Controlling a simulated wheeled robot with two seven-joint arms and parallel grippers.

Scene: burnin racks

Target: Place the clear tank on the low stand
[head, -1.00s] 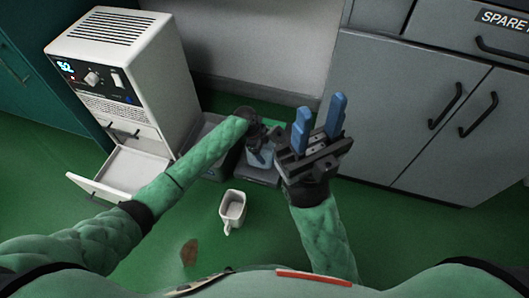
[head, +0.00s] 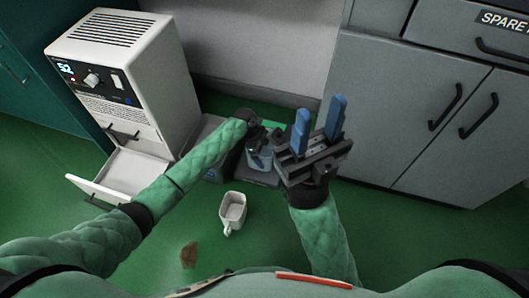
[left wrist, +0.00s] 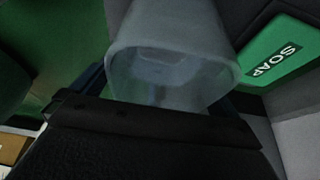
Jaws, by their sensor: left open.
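The clear tank (head: 259,160) is a translucent bluish container, standing on the low dark stand (head: 266,179) beside the white machine. In the left wrist view the tank (left wrist: 172,60) fills the middle, close in front of my gripper. My left gripper (head: 254,138) is at the tank, with its jaws open. My forearm and wrist hide part of the tank and the stand. My right gripper (head: 318,128) is raised to the right of the tank, its two blue fingers apart, holding nothing.
A white machine (head: 135,75) with an open lower drawer (head: 122,175) stands at left. Grey cabinets (head: 400,105) stand at right.

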